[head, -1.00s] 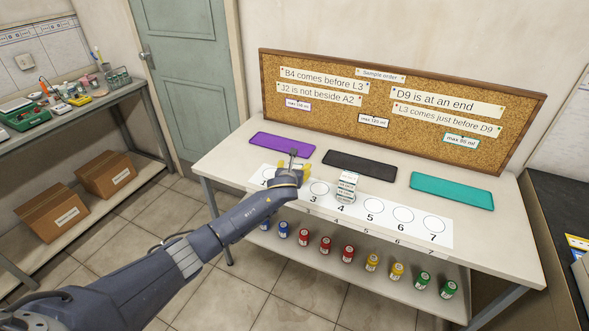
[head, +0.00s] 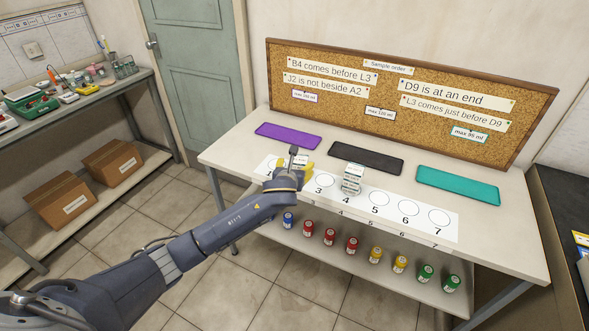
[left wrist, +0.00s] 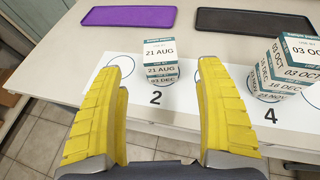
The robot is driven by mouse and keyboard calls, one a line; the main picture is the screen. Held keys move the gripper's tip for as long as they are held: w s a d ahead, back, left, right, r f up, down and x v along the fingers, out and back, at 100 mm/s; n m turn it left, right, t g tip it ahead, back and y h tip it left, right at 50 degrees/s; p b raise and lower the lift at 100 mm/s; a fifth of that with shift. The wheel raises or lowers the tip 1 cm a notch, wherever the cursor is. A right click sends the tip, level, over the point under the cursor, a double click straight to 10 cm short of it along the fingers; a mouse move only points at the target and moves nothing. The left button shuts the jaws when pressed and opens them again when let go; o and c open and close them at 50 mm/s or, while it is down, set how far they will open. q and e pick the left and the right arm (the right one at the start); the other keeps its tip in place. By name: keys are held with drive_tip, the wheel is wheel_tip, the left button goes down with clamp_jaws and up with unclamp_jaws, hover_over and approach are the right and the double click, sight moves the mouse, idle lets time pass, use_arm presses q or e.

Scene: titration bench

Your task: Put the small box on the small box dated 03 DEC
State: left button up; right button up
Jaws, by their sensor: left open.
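My left gripper (left wrist: 166,70) is open and empty, its yellow fingers pointing toward a stack at circle 2. The top small box (left wrist: 160,58) there reads 21 AUG. A lower box (left wrist: 162,82) under it ends in DEC; its day is hard to read. At circle 4 a taller stack has a small box (left wrist: 297,62) reading 03 OCT on top, with lower labels partly legible, one ending in DEC. In the head view the left gripper (head: 289,168) partly covers the circle 2 stack; the circle 4 stack (head: 352,178) stands to its right. My right gripper is not in view.
Purple (head: 288,136), black (head: 366,156) and teal (head: 458,185) mats lie behind the numbered white strip (head: 395,228). Circles 3, 5, 6 and 7 are bare. Several coloured bottles (head: 352,245) stand on the lower shelf. A cork board (head: 330,100) stands at the back.

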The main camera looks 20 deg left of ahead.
use_arm(q)
drive_tip(key=s+d+f+n+h, duration=0.5)
drive_tip(key=s+d+f+n, duration=0.4)
drive_tip(key=s+n, duration=0.3)
drive_tip(key=s+a+f+n+g+y, duration=0.1)
drive_tip(key=s+a+f+n+g, duration=0.3)
drive_tip(key=f, duration=0.7)
drive_tip(key=s+a+f+n+t+y, duration=0.1)
drive_tip(key=s+f+n, duration=0.2)
drive_tip(key=s+f, duration=0.55)
drive_tip(key=s+a+f+n+g, duration=0.2)
drive_tip(key=s+f+n, duration=0.1)
drive_tip(key=f, duration=1.1)
drive_tip(key=s+a+f+n+g+y, duration=0.1)
drive_tip(key=s+a+f+n+g, duration=0.1)
drive_tip(key=s+f, duration=0.5)
drive_tip(key=s+a+f+n+g, duration=0.15)
drive_tip(key=s+f, duration=0.35)
drive_tip(key=s, duration=0.5)
drive_tip(key=s+f+n+g, duration=0.1)
drive_tip(key=s+f, duration=0.3)
drive_tip(key=s, duration=0.8)
drive_tip(key=s+a+f+n+g, duration=0.1)
drive_tip(key=s+f+n, duration=0.3)
drive_tip(key=s, duration=0.9)
drive_tip(key=shift+s+a+f+g, duration=0.15)
drive_tip(key=shift+s+f+g, duration=0.1)
drive_tip(key=shift+g, duration=0.5)
